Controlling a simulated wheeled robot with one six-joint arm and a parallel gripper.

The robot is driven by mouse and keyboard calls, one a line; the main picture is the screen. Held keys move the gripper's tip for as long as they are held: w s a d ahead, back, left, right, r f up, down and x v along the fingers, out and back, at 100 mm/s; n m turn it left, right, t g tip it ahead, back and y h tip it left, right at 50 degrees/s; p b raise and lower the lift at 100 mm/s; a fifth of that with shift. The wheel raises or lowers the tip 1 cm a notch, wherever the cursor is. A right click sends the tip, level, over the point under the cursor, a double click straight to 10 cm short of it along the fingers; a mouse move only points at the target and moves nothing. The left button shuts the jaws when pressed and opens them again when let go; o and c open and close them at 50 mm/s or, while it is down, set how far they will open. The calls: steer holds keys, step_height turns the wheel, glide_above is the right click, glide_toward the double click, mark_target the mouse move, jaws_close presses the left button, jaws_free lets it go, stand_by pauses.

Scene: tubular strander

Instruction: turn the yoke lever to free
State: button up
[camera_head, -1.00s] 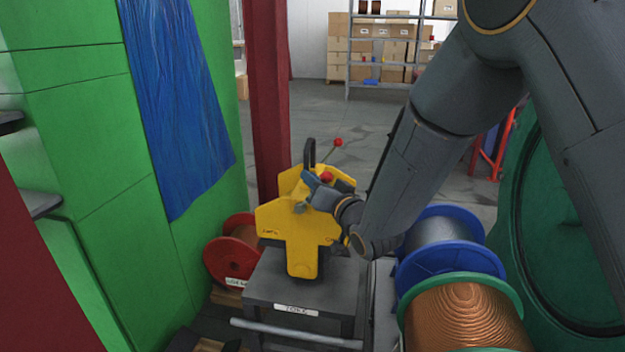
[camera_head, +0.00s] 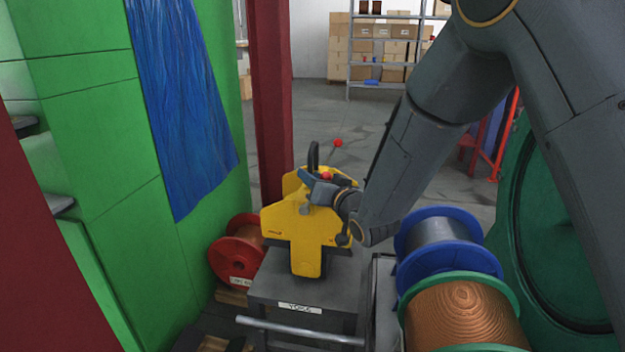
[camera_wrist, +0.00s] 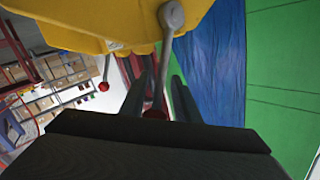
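The yellow yoke (camera_head: 305,235) stands upright on a grey cart labelled YOKE. A grey lever (camera_wrist: 162,65) with a red knob (camera_wrist: 155,113) runs from a round pivot on the yoke in the wrist view; its knob also shows in the head view (camera_head: 326,175). My gripper (camera_head: 312,188) is at the upper front of the yoke. In the wrist view my gripper's two dark fingers (camera_wrist: 158,88) stand apart on either side of this lever, with a gap visible. A second lever with a red knob (camera_head: 337,143) sticks out behind the yoke, left of the fingers in the wrist view (camera_wrist: 103,87).
The grey cart (camera_head: 300,290) has a front bar. A red spool (camera_head: 235,262) is left of it; a blue spool (camera_head: 440,245) and a green-rimmed copper spool (camera_head: 465,310) are right. A green cabinet (camera_head: 110,180) with blue sheeting (camera_head: 180,110) and a dark red post (camera_head: 268,100) bound the left.

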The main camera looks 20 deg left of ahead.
steer(key=shift+s+a+f, duration=0.1)
steer(key=shift+s, duration=0.05)
steer(key=shift+s+d, duration=0.2)
steer(key=shift+d, duration=0.05)
steer(key=v, duration=0.7)
steer(key=shift+d, duration=0.15)
steer(key=p+v, duration=0.2)
steer(key=v, duration=1.1)
steer(key=shift+s+d+p, duration=0.2)
steer(key=shift+d+p, duration=0.15)
steer(key=shift+p, duration=0.05)
stand_by(0.7)
